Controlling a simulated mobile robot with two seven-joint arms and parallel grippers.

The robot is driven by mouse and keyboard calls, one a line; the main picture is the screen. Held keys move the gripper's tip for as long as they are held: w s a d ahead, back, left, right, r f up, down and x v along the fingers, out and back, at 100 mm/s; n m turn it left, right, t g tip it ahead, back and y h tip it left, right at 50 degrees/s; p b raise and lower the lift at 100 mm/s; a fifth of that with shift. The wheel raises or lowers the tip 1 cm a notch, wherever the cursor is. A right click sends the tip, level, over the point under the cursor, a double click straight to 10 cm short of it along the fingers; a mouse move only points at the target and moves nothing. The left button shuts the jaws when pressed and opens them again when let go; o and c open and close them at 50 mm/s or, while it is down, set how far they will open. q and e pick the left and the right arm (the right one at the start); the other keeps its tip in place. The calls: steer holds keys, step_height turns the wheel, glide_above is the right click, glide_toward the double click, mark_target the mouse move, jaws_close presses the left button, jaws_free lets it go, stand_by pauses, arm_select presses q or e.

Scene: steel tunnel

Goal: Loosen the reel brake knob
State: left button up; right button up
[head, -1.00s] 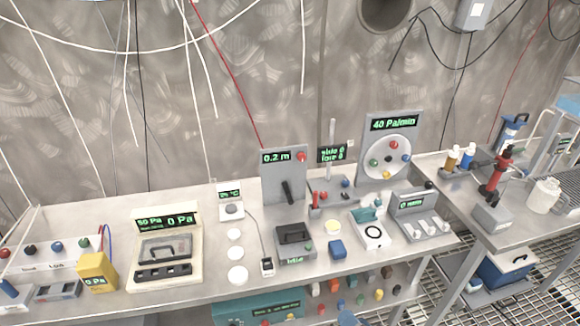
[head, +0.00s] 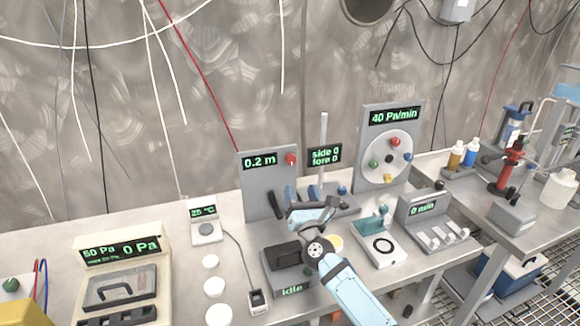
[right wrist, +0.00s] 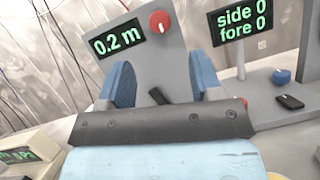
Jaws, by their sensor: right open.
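The red knob (head: 291,159) sits at the upper right of an upright grey panel (head: 256,177) with a green "0.2 m" readout. It also shows in the right wrist view (right wrist: 160,23), above the space between my fingers. A black lever (head: 273,204) is on the lower part of the panel; its end also shows in the right wrist view (right wrist: 158,96). My right gripper (head: 306,207) is open and empty, in front of the panel and lower than the red knob. In the right wrist view its two blue fingers stand apart, framing the panel's lower part. My left gripper is not in view.
A "side 0 fore 0" display (head: 324,154) stands right of the panel. A panel with a round dial and coloured knobs (head: 388,158) stands further right. Thin wires hang on the wall behind.

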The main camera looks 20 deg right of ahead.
mark_target(292, 162)
steer(key=x, duration=0.9)
steer(key=shift+w, duration=0.15)
steer(key=c, duration=0.9)
steer(key=shift+n, duration=0.3)
